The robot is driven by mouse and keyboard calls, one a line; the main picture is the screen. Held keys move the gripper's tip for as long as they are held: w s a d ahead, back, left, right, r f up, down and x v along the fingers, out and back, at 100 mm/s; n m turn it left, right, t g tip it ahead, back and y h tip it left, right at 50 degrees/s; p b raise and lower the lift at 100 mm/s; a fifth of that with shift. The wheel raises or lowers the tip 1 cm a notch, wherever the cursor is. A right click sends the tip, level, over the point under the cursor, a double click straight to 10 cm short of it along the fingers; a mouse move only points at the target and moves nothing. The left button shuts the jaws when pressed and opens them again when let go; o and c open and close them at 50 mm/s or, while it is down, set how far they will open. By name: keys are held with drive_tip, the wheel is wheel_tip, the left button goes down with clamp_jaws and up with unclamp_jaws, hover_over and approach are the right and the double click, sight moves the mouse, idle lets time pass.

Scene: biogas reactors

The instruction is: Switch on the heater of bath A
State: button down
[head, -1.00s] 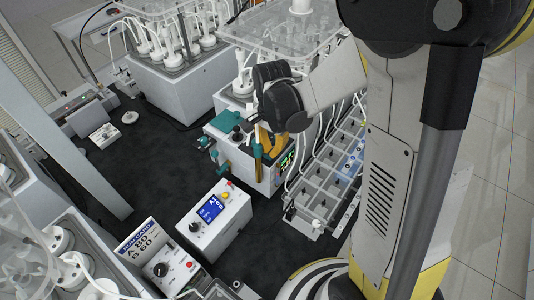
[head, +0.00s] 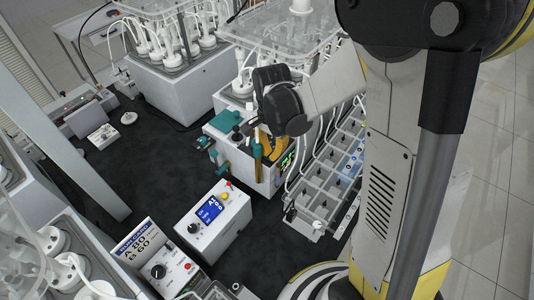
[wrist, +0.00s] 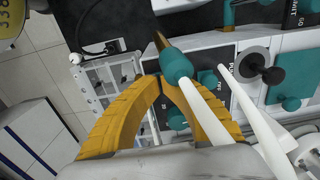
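The bath unit (head: 228,136) with teal fittings stands at mid-picture in the head view; a green display shows low on its front, partly covered by my arm. I cannot read whether it is bath A. In the wrist view its panel carries a black knob (wrist: 272,75), teal parts (wrist: 291,88) and partly legible lettering. My gripper (wrist: 163,80) has yellow fingers whose tips come together beside a teal fitting (wrist: 176,64) with a brown end. Nothing is visibly held. In the head view the gripper is mostly hidden behind my wrist.
A white control box (head: 212,220) with a blue screen and a sign box (head: 150,250) reading A 80, B 60 stand in front. Clear-lidded reactors (head: 180,75) stand behind. A rack with tubes (head: 318,190) is right of the bath. The dark mat (head: 150,165) is open at left.

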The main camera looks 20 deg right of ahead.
drive_tip(key=shift+r+p, duration=2.35)
drive_tip(key=shift+r, duration=1.15)
drive_tip(key=shift+f, duration=0.1)
